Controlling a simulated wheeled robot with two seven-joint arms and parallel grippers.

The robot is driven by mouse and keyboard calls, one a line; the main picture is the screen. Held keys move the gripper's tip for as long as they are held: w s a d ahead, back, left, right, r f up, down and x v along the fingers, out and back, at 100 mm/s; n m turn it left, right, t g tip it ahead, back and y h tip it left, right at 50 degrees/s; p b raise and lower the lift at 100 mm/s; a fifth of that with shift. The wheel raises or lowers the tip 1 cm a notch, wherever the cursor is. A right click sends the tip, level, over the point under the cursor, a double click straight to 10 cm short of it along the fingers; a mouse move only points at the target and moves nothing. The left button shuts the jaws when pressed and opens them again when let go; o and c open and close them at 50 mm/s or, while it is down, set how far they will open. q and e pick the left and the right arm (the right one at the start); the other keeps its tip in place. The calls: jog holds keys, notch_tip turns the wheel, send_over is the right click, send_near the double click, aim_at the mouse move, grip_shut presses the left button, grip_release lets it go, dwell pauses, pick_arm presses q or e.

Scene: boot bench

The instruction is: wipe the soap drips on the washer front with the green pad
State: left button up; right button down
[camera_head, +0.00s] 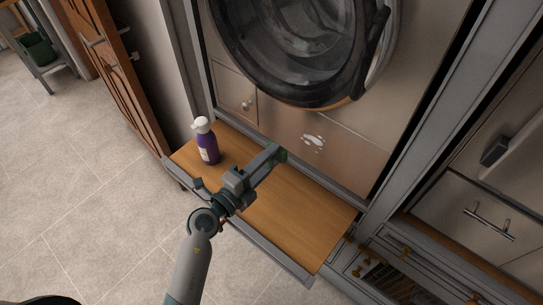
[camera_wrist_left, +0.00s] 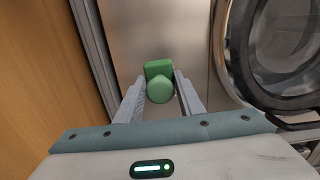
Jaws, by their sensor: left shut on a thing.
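My left gripper (camera_head: 265,162) reaches over the wooden shelf toward the washer front. It is shut on the green pad (camera_head: 280,152). In the left wrist view, the pad (camera_wrist_left: 158,68) has a round green knob (camera_wrist_left: 160,89) between the fingers of the left gripper (camera_wrist_left: 161,100). The white soap drips (camera_head: 313,140) are on the lower washer front (camera_head: 340,158), a little right of and above the pad in the head view. I cannot tell whether the pad touches the front. The drips do not show in the wrist view. My right gripper is not in view.
A purple bottle with a white top (camera_head: 206,140) stands on the left part of the wooden shelf (camera_head: 300,215). The round washer door (camera_head: 380,60) is above the drips. A drawer with a metal handle (camera_head: 488,225) is at the right. The shelf's right part is clear.

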pick_arm(q)
jog(key=shift+w+d, duration=0.1)
jog(key=shift+b+x, duration=0.4)
jog(key=shift+x, duration=1.05)
jog(key=b+x, duration=0.1)
jog(key=x, duration=0.2)
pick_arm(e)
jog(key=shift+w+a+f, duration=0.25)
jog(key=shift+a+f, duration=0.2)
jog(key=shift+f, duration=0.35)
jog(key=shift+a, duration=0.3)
pick_arm(q)
jog(key=shift+w+d, duration=0.2)
jog(key=shift+w, duration=0.05)
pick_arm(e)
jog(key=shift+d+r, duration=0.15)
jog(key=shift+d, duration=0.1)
pick_arm(q)
jog(key=shift+w+d+p, duration=0.3)
jog(key=shift+w+p, duration=0.05)
jog(key=shift+w, duration=0.05)
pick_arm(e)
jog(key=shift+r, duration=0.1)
